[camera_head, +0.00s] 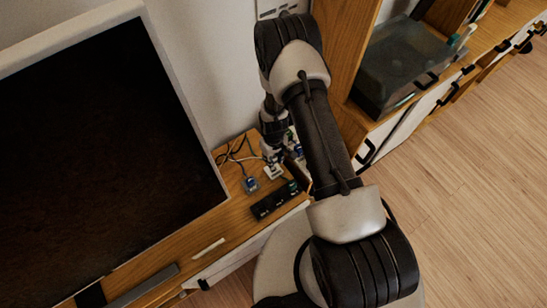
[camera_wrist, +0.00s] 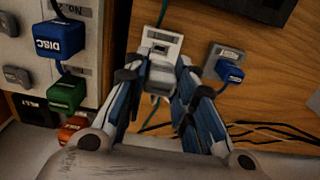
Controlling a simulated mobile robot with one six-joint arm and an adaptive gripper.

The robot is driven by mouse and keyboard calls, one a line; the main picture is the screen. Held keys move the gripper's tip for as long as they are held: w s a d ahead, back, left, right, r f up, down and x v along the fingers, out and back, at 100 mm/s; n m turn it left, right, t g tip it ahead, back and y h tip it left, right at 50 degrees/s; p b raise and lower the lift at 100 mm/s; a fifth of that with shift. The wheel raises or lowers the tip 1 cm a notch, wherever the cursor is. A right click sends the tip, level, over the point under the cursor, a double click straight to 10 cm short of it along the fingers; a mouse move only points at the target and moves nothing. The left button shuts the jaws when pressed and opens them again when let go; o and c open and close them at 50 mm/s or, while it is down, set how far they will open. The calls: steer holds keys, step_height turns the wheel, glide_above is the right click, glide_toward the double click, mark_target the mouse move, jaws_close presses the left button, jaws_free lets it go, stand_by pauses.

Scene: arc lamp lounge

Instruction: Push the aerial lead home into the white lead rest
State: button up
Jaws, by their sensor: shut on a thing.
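The white lead rest (camera_wrist: 163,46) lies on the wooden top in the upper middle of the wrist view, with a dark slot in its face. It also shows in the head view (camera_head: 273,172). My gripper (camera_wrist: 158,84) is shut on a pale grey plug (camera_wrist: 160,76), which appears to be the aerial lead, just below the rest in the picture. A thin teal cable runs down from the plug between my fingers. The plug looks close to the rest; whether it touches or has entered the slot I cannot tell.
A grey rest with a blue plug (camera_wrist: 229,70) stands to the right. At left, a pale panel (camera_wrist: 88,18) carries blue, green and orange plugs. A black strip (camera_head: 273,200) and dark loose cables (camera_wrist: 262,128) lie nearby. A large television (camera_head: 110,120) stands left.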

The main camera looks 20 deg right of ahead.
mark_target(273, 157)
steer(key=shift+f+b, duration=1.05)
steer(key=shift+f, duration=0.55)
steer(key=shift+f+b, duration=1.6)
steer(key=shift+b, duration=0.25)
stand_by(0.5)
steer(key=o, duration=1.1)
steer(key=shift+c, duration=0.2)
step_height(273, 157, up, 12)
steer(key=shift+r, duration=0.1)
